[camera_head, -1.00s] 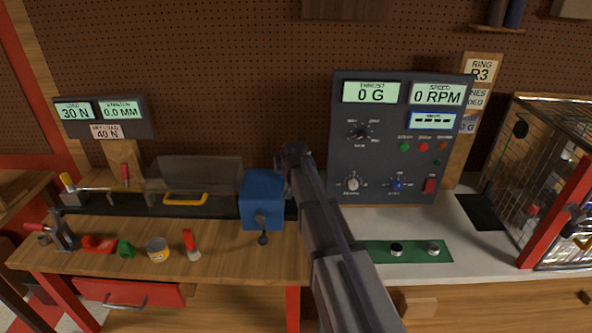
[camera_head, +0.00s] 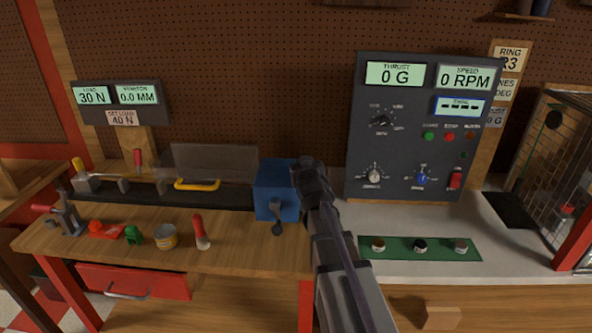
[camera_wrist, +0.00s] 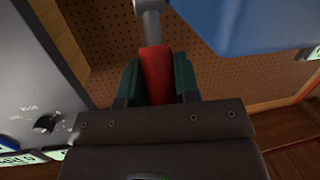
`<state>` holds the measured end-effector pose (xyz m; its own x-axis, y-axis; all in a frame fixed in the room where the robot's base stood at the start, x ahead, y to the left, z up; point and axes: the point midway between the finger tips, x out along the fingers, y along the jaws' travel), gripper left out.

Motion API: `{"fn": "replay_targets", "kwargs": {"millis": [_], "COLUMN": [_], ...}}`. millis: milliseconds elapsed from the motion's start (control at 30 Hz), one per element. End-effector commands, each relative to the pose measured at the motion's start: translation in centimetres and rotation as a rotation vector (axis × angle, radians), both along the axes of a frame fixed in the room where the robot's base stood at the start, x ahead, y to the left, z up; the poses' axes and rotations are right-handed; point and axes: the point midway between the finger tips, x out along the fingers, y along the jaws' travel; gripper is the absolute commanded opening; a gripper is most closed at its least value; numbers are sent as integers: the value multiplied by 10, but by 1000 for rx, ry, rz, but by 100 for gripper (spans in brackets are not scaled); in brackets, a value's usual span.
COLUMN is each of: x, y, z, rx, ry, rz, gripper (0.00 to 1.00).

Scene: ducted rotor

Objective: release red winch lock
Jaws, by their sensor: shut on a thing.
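The blue winch box (camera_head: 275,180) sits at the right end of the wooden bench, with a dark crank (camera_head: 277,217) on its front. In the wrist view my gripper (camera_wrist: 157,78) has its green-padded fingers closed on both sides of a red handle, the red winch lock (camera_wrist: 157,65). The lock's grey rod runs up from it, beside the blue winch box (camera_wrist: 250,22). In the head view my arm's end (camera_head: 311,178) is at the winch's right side and hides the lock and the fingers.
A dark control panel (camera_head: 420,125) stands close to the right. Left of the winch are a clear guard (camera_head: 215,162), a red-handled tool (camera_head: 201,236), a tin (camera_head: 165,237) and a green clamp (camera_head: 133,235). The white countertop (camera_head: 440,220) is mostly clear.

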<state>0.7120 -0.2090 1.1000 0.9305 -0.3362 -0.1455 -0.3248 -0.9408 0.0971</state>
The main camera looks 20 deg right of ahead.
Motion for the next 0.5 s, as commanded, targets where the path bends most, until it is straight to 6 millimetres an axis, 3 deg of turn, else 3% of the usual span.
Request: {"fn": "replay_targets", "kwargs": {"millis": [467,500], "x": [-3,-3], "y": [-2,-2], "z": [-1,-1], "rx": [-7,-7], "ry": [-10,-10], "rz": [-1,-1], "gripper": [0,34]}}
